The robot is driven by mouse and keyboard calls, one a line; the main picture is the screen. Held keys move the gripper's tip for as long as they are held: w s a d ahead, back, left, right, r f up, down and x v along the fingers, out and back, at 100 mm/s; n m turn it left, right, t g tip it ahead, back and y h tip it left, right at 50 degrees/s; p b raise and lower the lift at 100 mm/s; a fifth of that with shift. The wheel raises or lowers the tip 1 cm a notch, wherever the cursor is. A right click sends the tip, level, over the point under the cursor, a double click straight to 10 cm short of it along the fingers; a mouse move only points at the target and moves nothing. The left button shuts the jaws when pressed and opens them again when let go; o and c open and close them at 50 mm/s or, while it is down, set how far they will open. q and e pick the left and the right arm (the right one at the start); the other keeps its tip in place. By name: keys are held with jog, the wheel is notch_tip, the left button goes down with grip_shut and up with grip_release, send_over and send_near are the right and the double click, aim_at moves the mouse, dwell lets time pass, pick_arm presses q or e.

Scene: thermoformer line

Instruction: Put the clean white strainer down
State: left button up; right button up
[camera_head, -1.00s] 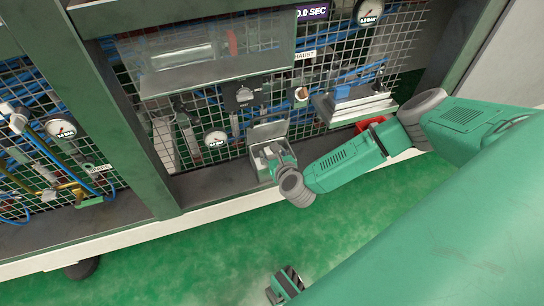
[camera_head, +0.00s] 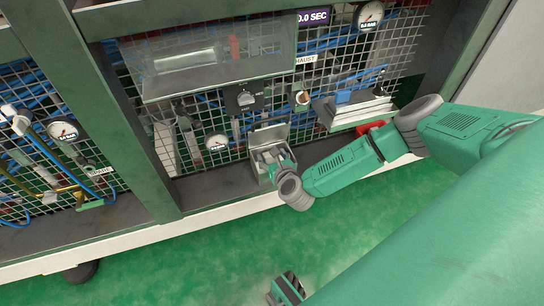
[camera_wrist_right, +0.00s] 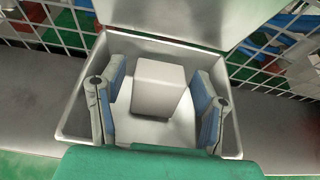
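The white strainer (camera_wrist_right: 159,88) is a pale block-like piece, standing inside an open metal box (camera_wrist_right: 226,141) in the right wrist view. In the head view the box (camera_head: 262,176) stands on the machine's ledge with its lid raised. My right gripper (camera_wrist_right: 161,108) reaches into the box, its blue-padded fingers on either side of the strainer. Visible gaps separate both fingers from it, so the gripper is open. It also shows in the head view (camera_head: 271,154), where it largely hides the strainer. A small part of mine, possibly my left gripper (camera_head: 287,287), shows at the bottom edge; its finger state is unclear.
A wire mesh panel (camera_head: 217,106) with gauges and knobs stands behind the box. A clear-fronted cover (camera_head: 200,65) hangs above. To the right are a stack of pale sheets (camera_head: 357,108) and a red item (camera_head: 370,127). The ledge (camera_head: 215,184) left of the box is bare.

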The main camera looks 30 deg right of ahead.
jog(key=shift+s+f, duration=0.5)
jog(key=shift+r, duration=0.35)
jog(key=p+v, duration=0.4)
jog(key=v, duration=0.7)
jog(key=shift+s+r, duration=0.2)
jog(key=shift+r, duration=0.35)
jog(key=shift+a, duration=0.1)
